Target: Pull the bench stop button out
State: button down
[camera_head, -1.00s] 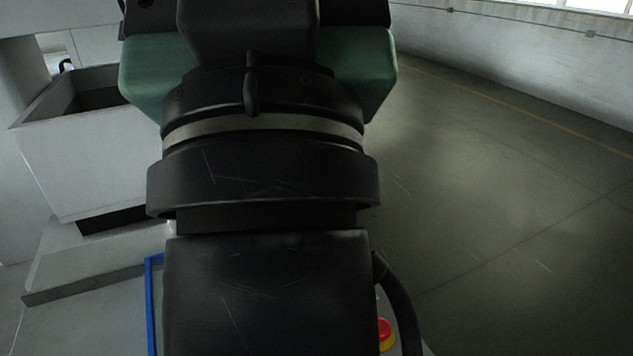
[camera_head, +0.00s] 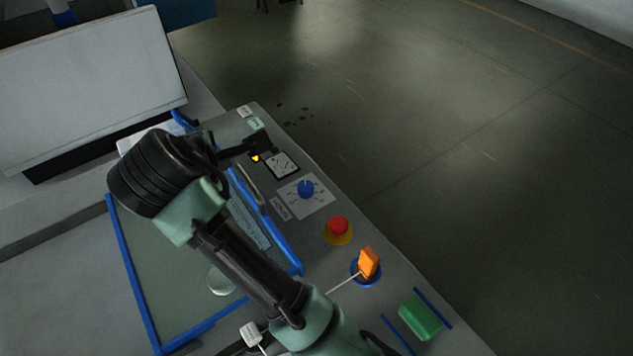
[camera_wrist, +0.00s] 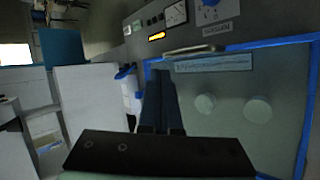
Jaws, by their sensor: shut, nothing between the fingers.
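The bench stop button (camera_head: 338,226) is a red mushroom head on a yellow round base, on the grey control strip in the head view. It stands clear with nothing touching it. Its exact height above the base is hard to tell. It is outside the wrist view. My gripper (camera_head: 258,143) is up and to the left of the button in the head view, over the far part of the strip, apart from the button. In the wrist view my gripper (camera_wrist: 160,74) shows two dark fingers together, empty, above the bench.
Along the strip are a blue knob (camera_head: 306,188), a gauge (camera_head: 282,164), an orange switch (camera_head: 368,263) close to the button, and a green block (camera_head: 420,318). A blue-framed tray (camera_head: 130,265) lies left, under my arm. Open floor is at right.

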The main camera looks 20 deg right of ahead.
aim_at(331, 235)
jog(key=s+d+f+n+g+h, duration=0.3)
jog(key=s+d+f+g, duration=0.3)
jog(key=s+d+f, duration=0.2)
notch_tip(331, 235, down, 3)
jog(key=shift+d+r+n+h+p, duration=0.2)
jog(key=shift+d+n+h+p, duration=0.3)
jog(key=shift+d, duration=0.55)
jog(key=x, duration=1)
jog(key=shift+s+d, duration=0.15)
